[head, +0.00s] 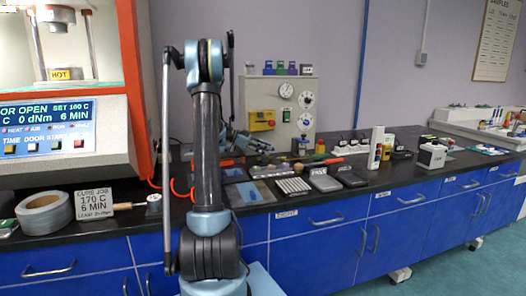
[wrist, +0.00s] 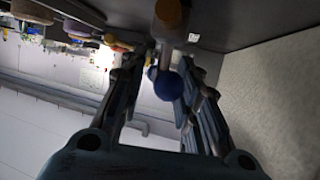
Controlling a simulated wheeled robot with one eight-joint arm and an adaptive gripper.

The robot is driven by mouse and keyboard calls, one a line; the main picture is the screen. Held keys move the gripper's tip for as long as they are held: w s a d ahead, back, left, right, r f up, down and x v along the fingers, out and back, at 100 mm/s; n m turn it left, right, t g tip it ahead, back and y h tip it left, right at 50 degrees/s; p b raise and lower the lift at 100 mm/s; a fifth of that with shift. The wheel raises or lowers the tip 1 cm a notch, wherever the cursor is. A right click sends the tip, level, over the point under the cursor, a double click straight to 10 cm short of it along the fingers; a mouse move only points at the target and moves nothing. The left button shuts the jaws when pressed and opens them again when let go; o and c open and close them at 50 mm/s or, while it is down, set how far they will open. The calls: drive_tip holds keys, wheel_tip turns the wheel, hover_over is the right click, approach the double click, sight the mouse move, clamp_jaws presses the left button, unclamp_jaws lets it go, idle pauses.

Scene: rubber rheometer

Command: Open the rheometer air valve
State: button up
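The orange rheometer (head: 130,60) stands at the left, with a lit display (head: 45,112) and buttons below it. A beige panel box (head: 275,84) with gauges and a yellow block stands on the bench behind my arm. My gripper (head: 262,144) is low in front of this box. In the wrist view, my gripper (wrist: 168,68) has its fingers apart, with a blue ball-shaped knob (wrist: 168,86) between them on a grey stem below a yellow-orange part (wrist: 170,13). I cannot tell whether the fingers touch the knob. The air valve is not clearly made out in the head view.
Dark trays (head: 325,180) and small tools lie on the black bench in front of the box. A tape roll (head: 44,212) and a "CURE JOB 170 C 6 MIN" sign (head: 94,204) stand at the left front. A pale wall surface (wrist: 270,90) is close at the right in the wrist view.

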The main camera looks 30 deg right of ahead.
clamp_jaws()
drive_tip(key=shift+n+h, duration=0.3)
drive_tip(key=shift+n+t+h, duration=0.4)
drive_tip(key=shift+n+t, duration=0.9)
drive_tip(key=shift+t, duration=0.3)
unclamp_jaws()
drive_tip(key=shift+a, duration=0.1)
drive_tip(key=v, duration=1.1)
drive_tip(key=shift+a+r, duration=0.15)
drive_tip(key=shift+a, duration=0.2)
